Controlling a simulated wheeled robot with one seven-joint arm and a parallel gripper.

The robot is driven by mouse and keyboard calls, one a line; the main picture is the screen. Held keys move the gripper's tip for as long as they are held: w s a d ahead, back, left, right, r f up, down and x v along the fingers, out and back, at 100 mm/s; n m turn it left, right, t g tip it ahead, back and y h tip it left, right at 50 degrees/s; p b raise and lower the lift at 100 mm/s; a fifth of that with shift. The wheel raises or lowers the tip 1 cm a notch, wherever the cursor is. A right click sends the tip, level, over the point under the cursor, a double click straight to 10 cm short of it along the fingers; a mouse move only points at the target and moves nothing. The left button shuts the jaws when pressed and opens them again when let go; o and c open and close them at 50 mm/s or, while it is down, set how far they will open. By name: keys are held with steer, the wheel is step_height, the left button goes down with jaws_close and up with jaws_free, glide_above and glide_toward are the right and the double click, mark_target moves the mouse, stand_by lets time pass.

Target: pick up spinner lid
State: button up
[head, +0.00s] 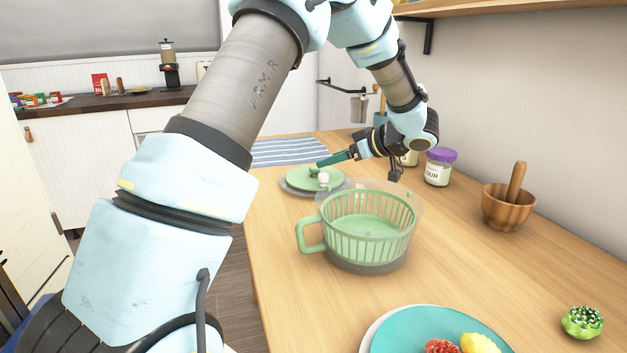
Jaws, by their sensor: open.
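The spinner lid (304,179) is a flat green disc with a grey rim and a small pale knob. It lies on the wooden counter behind the salad spinner. The spinner (362,226) is a clear bowl with a green slatted basket and a green handle on its left; its top is uncovered. My gripper (362,162) is open, above and to the right of the lid, with a teal part reaching left over the lid's far edge. I see no contact with the lid, and the exact gap is hard to judge.
A flour jar with a purple cap (439,167) stands right of my gripper. A wooden mortar with pestle (508,207) stands near the wall. A teal plate (400,335) with fruit is in front. A striped mat (290,151) lies behind the lid. The counter's left edge is near.

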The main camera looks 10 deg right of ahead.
mark_target(315, 166)
steer(key=x, duration=0.3)
steer(key=p+x, duration=0.1)
steer(key=x, duration=0.2)
steer(key=shift+s+a+f, duration=0.2)
steer(key=shift+a+f, duration=0.1)
steer(key=shift+a, duration=0.1)
steer(key=shift+c, duration=0.3)
jaws_close()
